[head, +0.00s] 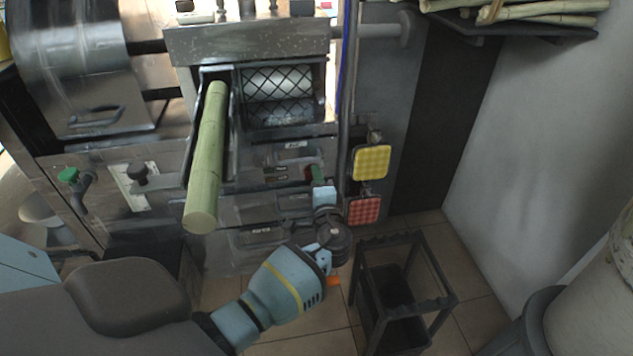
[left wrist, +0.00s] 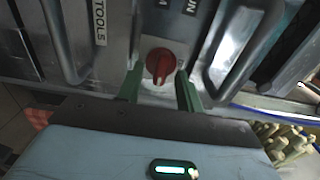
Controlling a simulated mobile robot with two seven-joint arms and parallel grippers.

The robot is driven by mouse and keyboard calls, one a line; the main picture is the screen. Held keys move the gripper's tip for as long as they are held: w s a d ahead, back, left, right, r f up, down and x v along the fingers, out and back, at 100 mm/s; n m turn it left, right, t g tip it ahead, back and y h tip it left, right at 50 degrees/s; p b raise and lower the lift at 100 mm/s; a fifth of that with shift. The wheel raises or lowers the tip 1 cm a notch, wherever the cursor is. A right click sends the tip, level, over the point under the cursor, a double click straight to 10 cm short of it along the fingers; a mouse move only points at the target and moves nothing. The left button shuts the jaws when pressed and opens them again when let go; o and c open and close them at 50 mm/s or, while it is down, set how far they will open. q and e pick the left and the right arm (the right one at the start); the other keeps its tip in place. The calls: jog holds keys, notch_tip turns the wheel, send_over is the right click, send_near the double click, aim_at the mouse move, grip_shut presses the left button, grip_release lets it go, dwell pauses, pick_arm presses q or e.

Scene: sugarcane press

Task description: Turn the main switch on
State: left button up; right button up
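The main switch is a red rotary knob (left wrist: 160,65) on a light metal plate, in the upper middle of the left wrist view. My left gripper (left wrist: 160,88) has its two green fingers apart, one on each side of the knob. Gaps show between the fingers and the knob, so it is not gripped. In the head view my left gripper (head: 318,173) is at the press's front panel, right of the cane, and its body mostly hides the switch. My right gripper is in neither view.
A green cane (head: 206,160) juts from the press feed chute. Yellow (head: 371,162) and red (head: 364,210) square pads hang just right of my left gripper. A dark stand (head: 400,290) is on the floor below. Drawer handles (left wrist: 235,50) flank the knob.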

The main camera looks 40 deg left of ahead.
pick_arm(q)
jog(key=v, duration=0.7)
jog(key=shift+s+d+p, duration=0.25)
jog(key=shift+s+p, duration=0.05)
jog(key=shift+p, duration=0.15)
